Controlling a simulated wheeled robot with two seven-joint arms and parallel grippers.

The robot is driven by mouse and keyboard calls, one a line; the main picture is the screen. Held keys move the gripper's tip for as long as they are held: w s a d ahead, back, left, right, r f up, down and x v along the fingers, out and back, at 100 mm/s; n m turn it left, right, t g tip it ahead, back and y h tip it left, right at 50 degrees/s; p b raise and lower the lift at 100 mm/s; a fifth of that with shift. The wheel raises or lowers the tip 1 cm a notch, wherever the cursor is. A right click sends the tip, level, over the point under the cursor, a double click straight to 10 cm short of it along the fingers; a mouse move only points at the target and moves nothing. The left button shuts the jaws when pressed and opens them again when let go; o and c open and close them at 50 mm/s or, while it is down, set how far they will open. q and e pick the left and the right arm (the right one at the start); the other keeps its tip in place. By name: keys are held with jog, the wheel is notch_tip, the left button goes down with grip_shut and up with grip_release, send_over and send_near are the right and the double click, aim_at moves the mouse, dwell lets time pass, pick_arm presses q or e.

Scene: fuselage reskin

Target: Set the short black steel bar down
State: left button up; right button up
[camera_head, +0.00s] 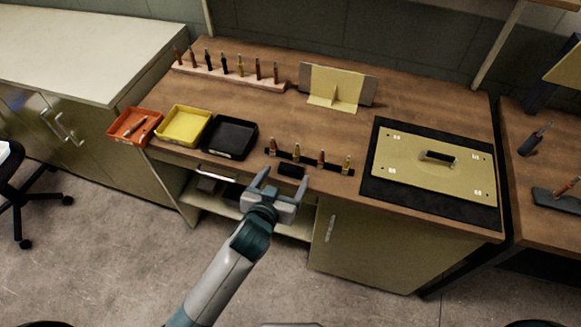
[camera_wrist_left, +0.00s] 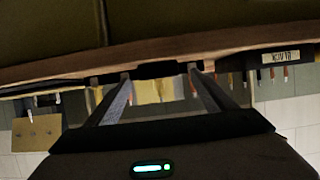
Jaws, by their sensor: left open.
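The short black steel bar (camera_head: 291,171) lies at the front edge of the wooden bench, just in front of a longer black strip (camera_head: 333,168). The strip carries several upright tools with coloured shanks. My left gripper (camera_head: 284,177) is open at the bench edge, its two fingers spread toward the short bar. In the left wrist view the fingers (camera_wrist_left: 160,76) stand apart, and a dark block (camera_wrist_left: 155,68) that looks like the bar shows between their tips. I cannot tell whether the fingers touch it. My right gripper is not in view.
Orange (camera_head: 118,128), yellow (camera_head: 170,138) and black (camera_head: 231,153) trays stand to the left. A yellow panel with a handle (camera_head: 424,178) lies on a black mat (camera_head: 377,189) at right. A tool rack (camera_head: 235,79) and an upright yellow bracket (camera_head: 333,91) stand behind. The middle bench is clear.

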aim_at(291, 167)
pick_arm(q)
jog(key=shift+p+x, duration=0.35)
jog(key=shift+x, duration=1.2)
jog(key=shift+d+r, duration=0.15)
jog(key=shift+r, duration=0.05)
jog(key=shift+c, duration=0.4)
jog(key=c, duration=1.5)
jog(key=shift+r, duration=0.1)
jog(key=shift+c, duration=0.2)
jog(key=shift+w+r, duration=0.1)
jog(key=shift+r, duration=0.5)
jog(key=r, duration=0.1)
jog(key=r+b, duration=0.1)
jog(key=r, duration=0.1)
jog(key=shift+s+d+b, duration=0.35)
jog(key=s+d+r+b, duration=0.2)
jog(key=s+d+r, duration=0.4)
jog(key=s+d, duration=0.1)
jog(key=shift+s+r+b, duration=0.4)
jog(key=shift+s, duration=0.2)
